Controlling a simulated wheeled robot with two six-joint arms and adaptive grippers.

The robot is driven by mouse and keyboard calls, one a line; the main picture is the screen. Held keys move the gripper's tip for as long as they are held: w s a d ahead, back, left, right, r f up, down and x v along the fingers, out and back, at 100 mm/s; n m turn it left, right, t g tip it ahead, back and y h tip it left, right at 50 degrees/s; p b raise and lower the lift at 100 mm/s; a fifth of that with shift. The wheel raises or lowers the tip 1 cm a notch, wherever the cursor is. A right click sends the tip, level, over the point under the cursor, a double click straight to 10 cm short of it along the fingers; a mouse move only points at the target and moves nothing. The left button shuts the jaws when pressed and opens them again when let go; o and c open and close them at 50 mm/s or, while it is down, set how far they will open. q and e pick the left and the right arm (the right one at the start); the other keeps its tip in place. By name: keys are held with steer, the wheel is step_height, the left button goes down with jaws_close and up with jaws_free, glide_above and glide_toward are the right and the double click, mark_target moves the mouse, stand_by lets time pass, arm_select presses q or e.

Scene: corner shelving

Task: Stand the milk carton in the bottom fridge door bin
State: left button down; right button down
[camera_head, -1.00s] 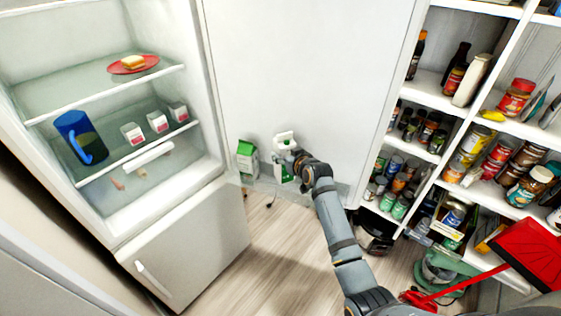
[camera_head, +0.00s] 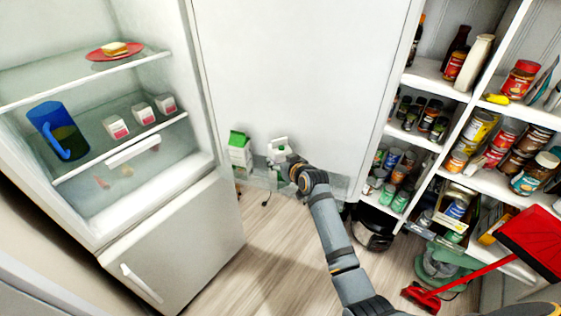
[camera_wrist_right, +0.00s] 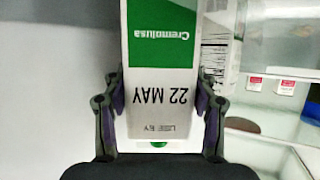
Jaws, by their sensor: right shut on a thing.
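The milk carton (camera_head: 277,148) is white with green and appears roughly upright by the fridge door, at the bottom bin. My right gripper (camera_head: 292,165) is shut on it from the right side. In the right wrist view the carton (camera_wrist_right: 160,85) sits between the two fingers (camera_wrist_right: 158,115), its "22 MAY" print upside down and a green cap near the palm. The clear bottom door bin (camera_head: 325,186) runs along the door's lower edge. Whether the carton's base rests on the bin floor is hidden. My left gripper is not in view.
Another green-topped carton (camera_head: 239,152) stands in the bin just left of the held one. The open fridge (camera_head: 170,235) is at left, with a blue pitcher (camera_head: 58,131) and several small pots on a shelf. The bin right of my gripper looks empty.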

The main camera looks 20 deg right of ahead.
steer(key=shift+c, duration=2)
jaws_free()
steer(key=shift+f, duration=0.1)
steer(key=shift+s+r, duration=0.15)
steer(key=shift+r, duration=0.1)
steer(key=v, duration=1.1)
steer(key=shift+s+b, duration=0.3)
steer(key=shift+s, duration=0.05)
steer(key=shift+r, duration=0.1)
